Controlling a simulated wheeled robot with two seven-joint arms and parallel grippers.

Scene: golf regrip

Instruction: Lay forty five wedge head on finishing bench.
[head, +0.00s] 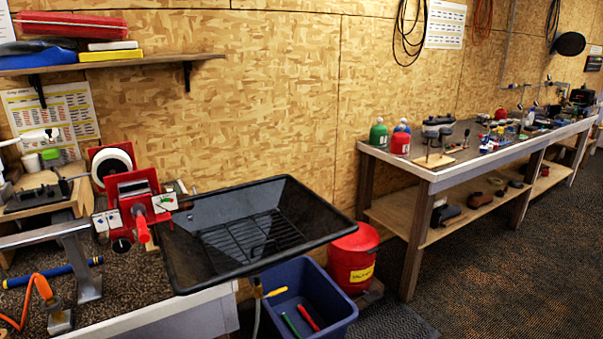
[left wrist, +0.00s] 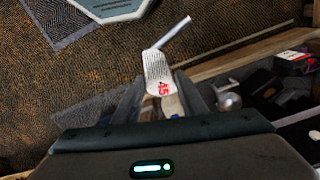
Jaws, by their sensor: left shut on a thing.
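The wedge head (left wrist: 158,68), a pale grooved metal face with a red 45 on it and a short silver shaft stub, shows in the left wrist view. My left gripper (left wrist: 163,98) is shut on its lower end, with the stub pointing away up and right. Neither gripper shows in the head view. A long grey-topped bench (head: 446,176) runs along the wall on the right of the head view. I cannot tell for sure whether it is the finishing bench.
Bottles, a wooden stand and many small tools crowd the long bench. A black mesh-bottomed tray (head: 185,262), a blue bin (head: 340,318) and a red can (head: 352,262) stand at centre. In the left wrist view, a wooden edge (left wrist: 250,54) and dark items lie right, carpet left.

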